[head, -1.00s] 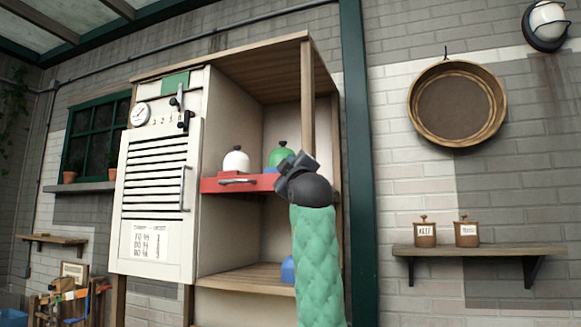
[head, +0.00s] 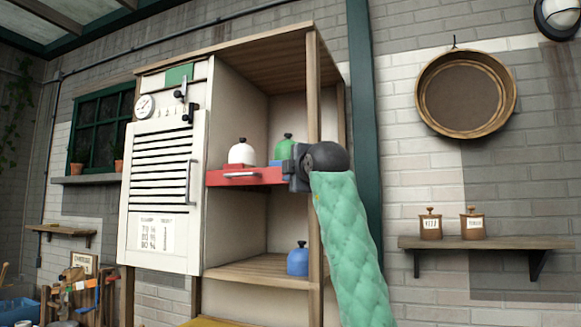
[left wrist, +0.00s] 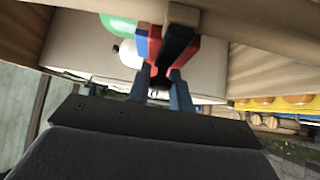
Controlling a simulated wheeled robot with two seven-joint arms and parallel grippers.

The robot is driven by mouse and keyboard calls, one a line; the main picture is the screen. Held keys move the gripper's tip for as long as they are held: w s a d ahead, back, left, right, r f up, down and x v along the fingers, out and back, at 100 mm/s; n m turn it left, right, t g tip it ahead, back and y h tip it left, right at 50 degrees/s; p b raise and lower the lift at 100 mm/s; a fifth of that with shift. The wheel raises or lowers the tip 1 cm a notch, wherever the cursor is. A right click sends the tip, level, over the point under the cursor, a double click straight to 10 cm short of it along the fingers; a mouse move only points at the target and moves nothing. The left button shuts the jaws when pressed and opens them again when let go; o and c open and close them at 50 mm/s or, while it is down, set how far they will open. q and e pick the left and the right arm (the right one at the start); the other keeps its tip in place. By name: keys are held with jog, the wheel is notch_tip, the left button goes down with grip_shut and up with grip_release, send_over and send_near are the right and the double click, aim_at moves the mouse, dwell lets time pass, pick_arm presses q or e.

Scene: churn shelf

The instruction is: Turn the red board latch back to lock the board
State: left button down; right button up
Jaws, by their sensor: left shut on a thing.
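The red board (head: 243,178) lies level in the cabinet's middle opening, with a pale handle on its front. A white bell-shaped piece (head: 241,153) and a green one (head: 284,149) stand on or behind it. My left gripper (head: 295,168) is at the board's right end, by the cabinet's right post. In the left wrist view its two fingers (left wrist: 160,82) are shut around a small part beside the red piece (left wrist: 194,50). I take that part to be the red board latch; its shape and turn are mostly hidden. My right gripper is in neither view.
A wooden post (head: 314,110) stands close to the gripper. A blue bell-shaped piece (head: 298,259) sits on the lower shelf. The white slatted door (head: 160,195) is at the left. A wall shelf (head: 485,243) with two jars is at the right, clear of the arm.

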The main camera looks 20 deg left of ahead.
pick_arm(q)
jog(key=shift+f, duration=0.2)
jog(key=shift+n, duration=0.3)
jog(key=c, duration=1.3)
grip_release()
